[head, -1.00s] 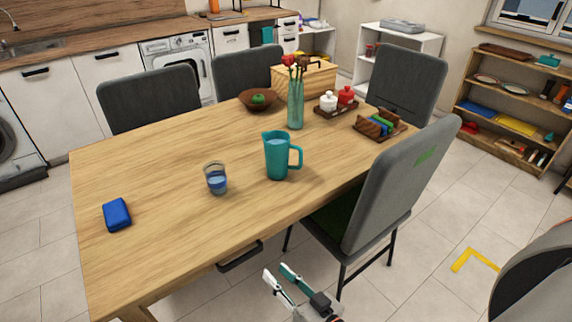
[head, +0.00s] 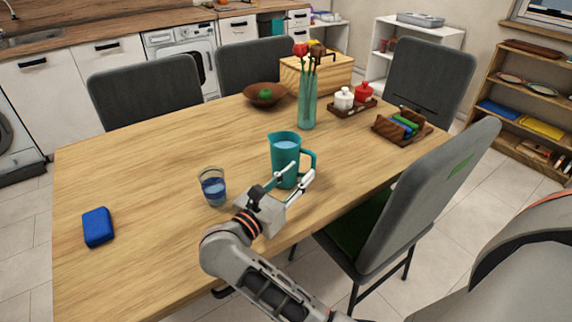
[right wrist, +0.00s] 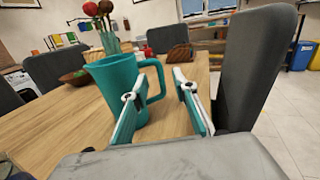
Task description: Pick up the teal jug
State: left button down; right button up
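The teal jug (head: 284,150) stands upright on the wooden table (head: 130,190), with pale blue liquid inside and its handle to the right. It also shows in the right wrist view (right wrist: 112,84), left of centre. My right gripper (head: 294,178) is open at the near side of the jug, its fingers overlapping the jug's lower part in the head view. In the right wrist view, the jug's handle appears between the two open fingers (right wrist: 157,88), and the left finger overlaps the jug body. Contact cannot be told. My left gripper is not in view.
A glass of blue liquid (head: 213,187) stands just left of my right gripper. A tall vase with red flowers (head: 307,105) stands behind the jug. A grey chair (head: 420,185) is close on the right. The table's left part is mostly clear, with a blue case (head: 98,227).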

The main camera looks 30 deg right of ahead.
aim_at(312, 164)
jog(key=shift+w+d+f+m, duration=0.15)
jog(key=shift+w+d, duration=0.2)
jog(key=shift+d, duration=0.3)
jog(key=shift+w+d+f+m, duration=0.15)
jog(key=shift+w+d, duration=0.15)
jog(key=shift+d, duration=0.3)
jog(key=shift+f+x, duration=0.2)
jog(key=shift+x, duration=1.05)
jog(key=shift+f+x, duration=0.25)
jog(key=shift+x, duration=1)
grip_shut()
